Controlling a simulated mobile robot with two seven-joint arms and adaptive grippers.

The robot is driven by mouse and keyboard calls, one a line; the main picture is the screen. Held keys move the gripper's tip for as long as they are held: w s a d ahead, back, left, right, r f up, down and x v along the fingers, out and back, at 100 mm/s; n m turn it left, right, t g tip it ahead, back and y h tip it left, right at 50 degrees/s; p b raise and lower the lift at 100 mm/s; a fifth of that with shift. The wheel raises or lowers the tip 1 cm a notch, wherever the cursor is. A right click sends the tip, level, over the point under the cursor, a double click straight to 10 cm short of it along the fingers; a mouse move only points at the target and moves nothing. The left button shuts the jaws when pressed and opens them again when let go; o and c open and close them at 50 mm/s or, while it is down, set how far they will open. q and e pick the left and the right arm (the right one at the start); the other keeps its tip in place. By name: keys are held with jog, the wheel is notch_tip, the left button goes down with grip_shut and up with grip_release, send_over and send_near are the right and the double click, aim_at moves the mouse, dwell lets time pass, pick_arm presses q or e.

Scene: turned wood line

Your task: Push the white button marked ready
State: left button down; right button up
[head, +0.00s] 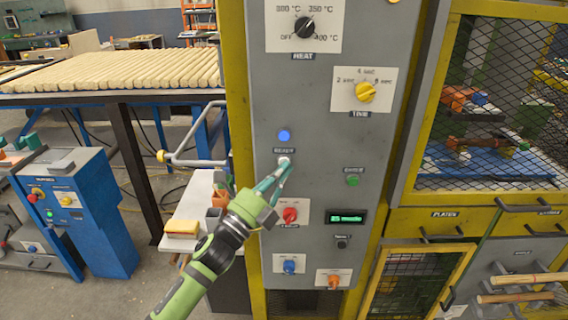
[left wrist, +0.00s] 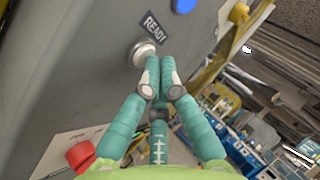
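The white ready button (head: 284,161) sits on the grey control panel, just below the READY label (head: 284,151). In the left wrist view the round pale button (left wrist: 143,53) with its metal collar shows beside the READY label (left wrist: 153,24). My left gripper (head: 282,171) reaches up to it from below, its teal fingers by the button. In the left wrist view my left gripper (left wrist: 159,64) has its fingertips together with nothing between them. The tips are right beside the button; I cannot tell whether they touch it. My right gripper is in neither view.
A lit blue lamp (head: 284,135) is above the label. A red knob (head: 290,214), a green button (head: 352,180) and a green display (head: 346,217) are nearby on the panel. A bent grey handle (head: 190,160) and a white shelf (head: 195,205) stand left of it.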

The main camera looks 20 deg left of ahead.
pick_arm(q)
jog(key=shift+s, duration=0.15)
jog(key=shift+s+d, duration=0.2)
jog(key=shift+s, duration=0.35)
jog(key=s, duration=0.2)
jog(key=s+d+p, duration=0.1)
jog(key=s, duration=0.1)
jog(key=shift+s+d, duration=0.2)
jog(key=shift+s, duration=0.2)
dwell(0.4)
